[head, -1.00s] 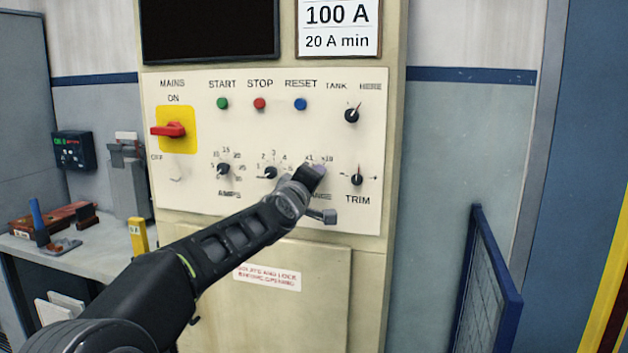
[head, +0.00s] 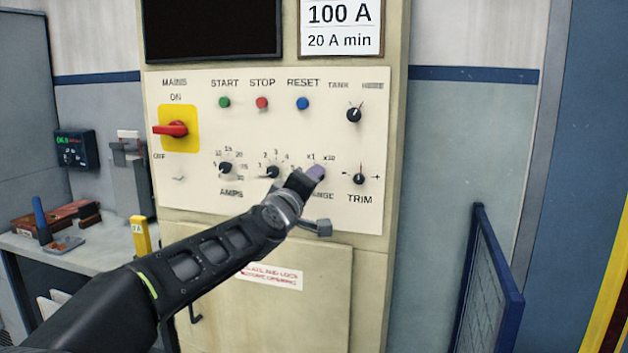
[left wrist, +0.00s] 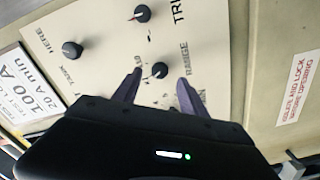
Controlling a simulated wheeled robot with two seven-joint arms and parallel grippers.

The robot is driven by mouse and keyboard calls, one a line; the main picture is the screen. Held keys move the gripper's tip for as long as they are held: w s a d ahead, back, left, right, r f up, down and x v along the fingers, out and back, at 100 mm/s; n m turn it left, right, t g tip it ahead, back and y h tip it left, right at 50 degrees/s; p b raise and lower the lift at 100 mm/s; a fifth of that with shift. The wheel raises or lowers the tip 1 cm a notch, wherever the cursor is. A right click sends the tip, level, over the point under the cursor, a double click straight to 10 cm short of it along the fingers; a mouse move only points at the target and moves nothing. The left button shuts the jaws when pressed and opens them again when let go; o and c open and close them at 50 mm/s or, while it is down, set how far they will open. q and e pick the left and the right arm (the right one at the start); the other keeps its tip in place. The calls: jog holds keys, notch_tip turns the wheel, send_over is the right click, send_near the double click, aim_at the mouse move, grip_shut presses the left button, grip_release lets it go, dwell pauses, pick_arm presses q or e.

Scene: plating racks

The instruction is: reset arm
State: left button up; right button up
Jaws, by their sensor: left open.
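My left gripper (head: 315,173) is in front of the control panel (head: 240,195), over the RANGE knob area. In the left wrist view my left gripper (left wrist: 158,88) is open, with its two fingers apart on either side of the RANGE knob (left wrist: 160,70). The knob shows between and just beyond the fingertips; I cannot tell whether they touch the panel. In the head view the gripper hides this knob. My right gripper is not in view.
The panel carries a red mains switch (head: 171,129), START (head: 224,102), STOP (head: 262,103) and RESET (head: 303,103) buttons, and a TRIM knob (head: 359,179). A blue-framed mesh panel (head: 490,290) stands at the right. A bench (head: 95,255) is at the left.

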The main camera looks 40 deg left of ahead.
pick_arm(q)
jog(key=v, duration=0.2)
jog(key=shift+s+d, duration=0.15)
jog(key=shift+s, duration=0.15)
dwell(0.3)
